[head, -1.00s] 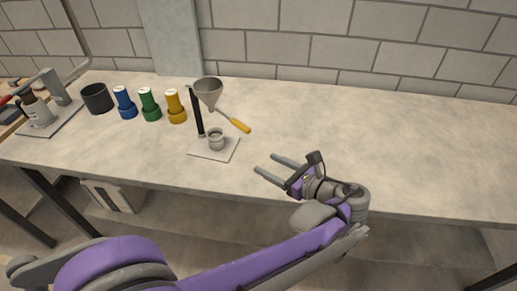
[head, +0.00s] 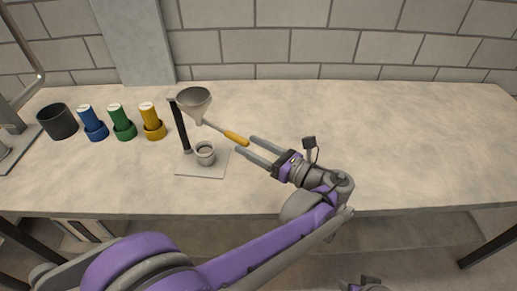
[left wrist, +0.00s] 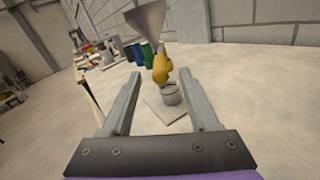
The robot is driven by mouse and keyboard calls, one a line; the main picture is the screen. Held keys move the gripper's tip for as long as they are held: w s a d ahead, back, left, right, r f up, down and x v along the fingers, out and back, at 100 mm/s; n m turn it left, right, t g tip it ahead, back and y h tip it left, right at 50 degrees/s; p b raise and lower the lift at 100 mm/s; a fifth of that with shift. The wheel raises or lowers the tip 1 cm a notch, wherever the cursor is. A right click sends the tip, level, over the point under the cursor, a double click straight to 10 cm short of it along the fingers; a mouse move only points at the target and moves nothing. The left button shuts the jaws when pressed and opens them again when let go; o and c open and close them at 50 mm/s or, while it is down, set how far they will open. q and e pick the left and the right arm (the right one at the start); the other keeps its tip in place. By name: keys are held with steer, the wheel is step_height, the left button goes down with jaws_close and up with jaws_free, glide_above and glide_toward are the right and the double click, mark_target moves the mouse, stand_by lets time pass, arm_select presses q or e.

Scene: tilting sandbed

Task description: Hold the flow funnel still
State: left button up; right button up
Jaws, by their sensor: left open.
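The grey flow funnel (head: 195,104) sits on a black upright stand (head: 180,128) with a pale base plate (head: 203,170). A rod with a yellow handle (head: 236,138) slants from the funnel toward my left gripper (head: 245,146). A small grey cup (head: 205,153) stands on the plate below the funnel. My left gripper is open, its fingers close to the handle's end. In the left wrist view the yellow handle (left wrist: 162,66) shows between and beyond the two fingers, with the funnel (left wrist: 146,18) above. I cannot tell whether a finger touches the handle. My right gripper is not clearly seen.
Blue (head: 92,122), green (head: 122,121) and yellow (head: 152,120) bottles stand in a row left of the funnel. A dark grey pot (head: 58,122) is beyond them at the far left. The table's right half (head: 400,140) is clear.

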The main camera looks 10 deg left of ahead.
mark_target(229, 134)
arm_select(q)
steer(key=x, duration=0.8)
jaws_close()
stand_by(1.3)
